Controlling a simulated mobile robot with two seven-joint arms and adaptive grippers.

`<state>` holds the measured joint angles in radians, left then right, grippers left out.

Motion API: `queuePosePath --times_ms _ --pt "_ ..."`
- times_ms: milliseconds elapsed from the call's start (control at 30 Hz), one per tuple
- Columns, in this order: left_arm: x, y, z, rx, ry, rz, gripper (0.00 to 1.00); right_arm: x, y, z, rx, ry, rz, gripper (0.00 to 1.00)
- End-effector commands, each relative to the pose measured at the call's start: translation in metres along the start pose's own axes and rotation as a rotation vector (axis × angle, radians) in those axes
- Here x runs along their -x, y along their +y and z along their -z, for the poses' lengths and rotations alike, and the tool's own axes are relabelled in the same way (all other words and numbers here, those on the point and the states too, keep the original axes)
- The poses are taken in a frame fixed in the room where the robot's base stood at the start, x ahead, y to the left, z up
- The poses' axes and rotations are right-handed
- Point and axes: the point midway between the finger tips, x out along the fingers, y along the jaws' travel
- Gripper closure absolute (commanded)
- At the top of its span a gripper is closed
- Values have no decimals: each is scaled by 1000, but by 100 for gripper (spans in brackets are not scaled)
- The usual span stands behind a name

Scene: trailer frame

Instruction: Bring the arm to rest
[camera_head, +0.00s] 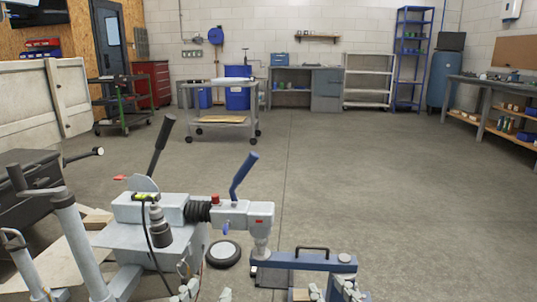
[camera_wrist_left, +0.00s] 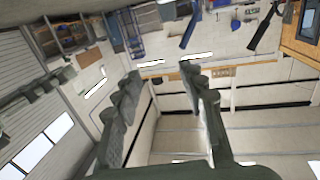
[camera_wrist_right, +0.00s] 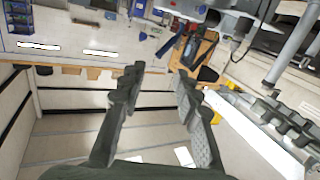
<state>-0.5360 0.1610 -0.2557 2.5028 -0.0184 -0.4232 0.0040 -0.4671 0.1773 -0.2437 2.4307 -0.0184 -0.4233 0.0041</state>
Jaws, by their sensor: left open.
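My left gripper (camera_head: 205,292) shows only its fingertips at the bottom edge of the head view, below the grey trailer coupling (camera_head: 236,212). In the left wrist view its two fingers (camera_wrist_left: 160,77) are spread with nothing between them.
The trailer frame has a blue lever (camera_head: 243,175), a black-gripped lever (camera_head: 162,146) and a black wheel (camera_head: 223,254). A grey cart (camera_head: 220,100) stands behind. A workbench (camera_head: 490,100) is at the right. The floor (camera_head: 390,190) between is clear.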

Motion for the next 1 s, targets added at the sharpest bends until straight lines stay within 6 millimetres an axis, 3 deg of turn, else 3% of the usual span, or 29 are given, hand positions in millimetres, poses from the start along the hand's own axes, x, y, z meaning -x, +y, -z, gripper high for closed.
queuePosePath --times_ms 100,333,567,667,800,900,1000 --pt "0 0 0 0 0 0 59 25 -11 17 -48 10 6 68" --pt "-3 -20 -60 -21 -236 37 59 18 8 -46 -19 -225 -26 68" --pt "14 -48 -131 -34 -513 87 59 34 33 -118 -4 -505 -71 68" --pt "34 -66 -169 -36 -683 120 59 54 49 -158 -1 -675 -101 68" --pt "83 -94 -224 -27 -963 179 59 101 76 -214 -7 -956 -155 68" --pt "119 -109 -252 -14 -1130 215 59 137 90 -243 -18 -1123 -187 68" --pt "142 -117 -268 -4 -1230 236 59 160 97 -259 -28 -1224 -206 68"
